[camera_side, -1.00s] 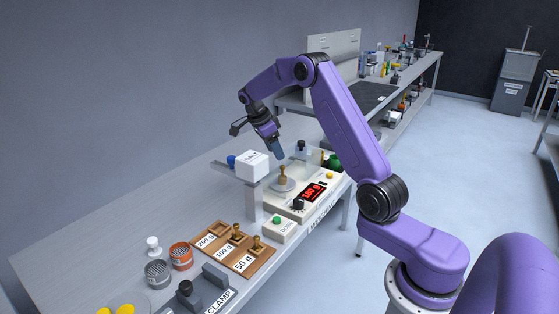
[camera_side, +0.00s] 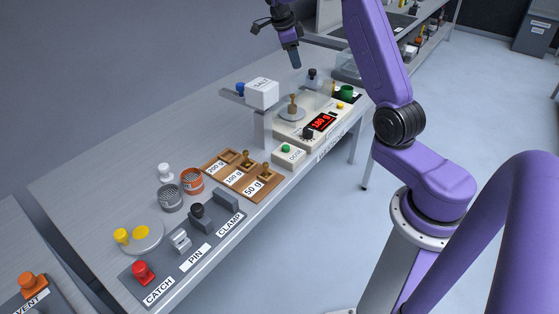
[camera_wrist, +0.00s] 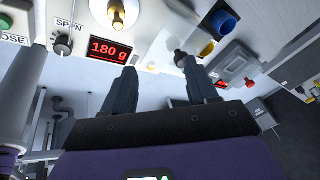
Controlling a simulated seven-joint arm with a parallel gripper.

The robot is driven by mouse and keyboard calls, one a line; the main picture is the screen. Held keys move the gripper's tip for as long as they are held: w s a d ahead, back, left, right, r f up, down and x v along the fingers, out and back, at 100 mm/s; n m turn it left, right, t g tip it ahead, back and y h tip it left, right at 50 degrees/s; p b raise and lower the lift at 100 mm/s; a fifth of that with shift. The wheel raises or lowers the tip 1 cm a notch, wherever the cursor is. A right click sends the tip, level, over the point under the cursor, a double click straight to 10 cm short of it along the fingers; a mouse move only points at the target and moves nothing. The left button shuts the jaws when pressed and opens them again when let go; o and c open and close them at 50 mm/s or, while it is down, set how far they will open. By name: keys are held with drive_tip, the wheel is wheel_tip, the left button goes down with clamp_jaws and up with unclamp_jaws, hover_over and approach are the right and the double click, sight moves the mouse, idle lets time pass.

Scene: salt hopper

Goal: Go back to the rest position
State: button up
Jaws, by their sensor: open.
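My gripper (camera_side: 296,62) is raised above the scale with its fingers pointing down. In the wrist view its two fingers (camera_wrist: 160,82) are apart with nothing between them. A brass weight (camera_side: 293,106) stands upright on the round pan of the scale (camera_side: 291,115), below my gripper and apart from it. The weight also shows at the top of the wrist view (camera_wrist: 118,14). The red display (camera_wrist: 110,50) reads 180 g in the wrist view.
The white salt hopper (camera_side: 262,93) stands left of the scale. A wooden rack (camera_side: 222,157) with brass weights, two mesh cups (camera_side: 171,198) (camera_side: 192,181) and a clamp panel (camera_side: 215,227) lie nearer. Space around my gripper looks clear.

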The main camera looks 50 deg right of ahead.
drive_tip(key=s+a+r+n+t+y, duration=0.1)
drive_tip(key=s+a+n, duration=0.4)
drive_tip(key=a+n, duration=0.6)
drive_tip(key=s+a+r+n+t+y, duration=0.2)
drive_tip(key=s+a+n, duration=0.35)
drive_tip(key=a, duration=0.95)
drive_tip(key=s+a+f+n, duration=0.1)
drive_tip(key=s+a+n, duration=0.1)
drive_tip(key=s+n, duration=0.6)
drive_tip(key=s+a+f+n+g+y, duration=0.1)
drive_tip(key=s+a+f+n, duration=0.1)
drive_tip(key=s+n, duration=0.6)
drive_tip(key=s+a+f+n, duration=0.1)
drive_tip(key=s+a+n, duration=0.2)
drive_tip(key=s+n, duration=0.5)
drive_tip(key=shift+s+f+g+y, duration=0.3)
drive_tip(key=shift+s+f+g, duration=0.1)
drive_tip(key=shift+s, duration=0.55)
drive_tip(key=shift+r, duration=0.1)
